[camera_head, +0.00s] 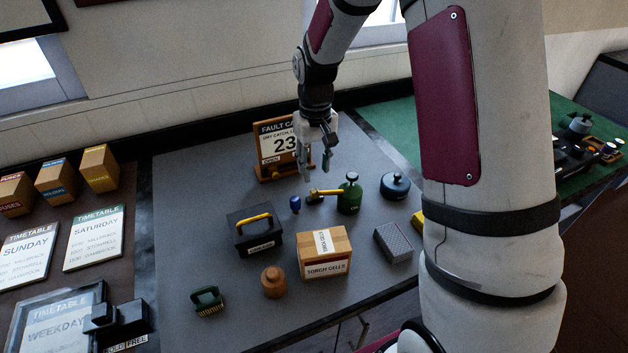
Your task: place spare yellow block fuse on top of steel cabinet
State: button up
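A yellow block (417,220) shows at the right of the grey worktop, mostly hidden behind my arm; I cannot tell for sure that it is the block fuse. My gripper (316,167) hangs fingers down in front of the "FAULT CARD" stand, up and left of the yellow block in the picture. Its fingers are apart with nothing visible between them. I cannot identify the steel cabinet with certainty; a dark front with a handle (362,332) shows below the worktop's front edge.
The worktop holds the card stand (277,146), green blowlamp (349,196), dark round pot (395,186), black case (255,232), torch-cell carton (324,254), grey patterned box (394,242), brown jar (274,281) and green brush (207,301). Timetable boards (95,238) and small boxes (99,168) stand left. A green surface (393,124) lies right.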

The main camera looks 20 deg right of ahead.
jog(key=s+a+r+t, duration=0.1)
jog(key=s+r, duration=0.4)
jog(key=r, duration=0.7)
jog(key=s+a+r+t, duration=0.1)
jog(key=s+r, duration=0.3)
jog(key=s, duration=0.5)
jog(key=s+a+r+t, duration=0.2)
jog(key=s+r+t, duration=0.1)
jog(key=s, duration=0.7)
jog(key=shift+s+a+r, duration=0.15)
jog(key=shift+a+r, duration=0.1)
jog(key=shift+r, duration=0.6)
jog(key=shift+o, duration=0.5)
jog(key=shift+s, duration=0.4)
jog(key=m+g+b, duration=0.5)
jog(key=m+b, duration=0.2)
jog(key=m, duration=1.1)
send_over(314, 190)
notch_tip(314, 190, down, 17)
jog(key=f, duration=0.7)
jog(key=shift+s+d+f, duration=0.2)
jog(key=shift+s+f, duration=0.1)
jog(key=shift+s, duration=0.05)
jog(key=shift+w+a+f, duration=0.1)
jog(key=shift+w+f, duration=0.05)
jog(key=shift+f, duration=1.15)
jog(key=shift+w+f, duration=0.15)
jog(key=shift+f, duration=1.1)
grip_shut()
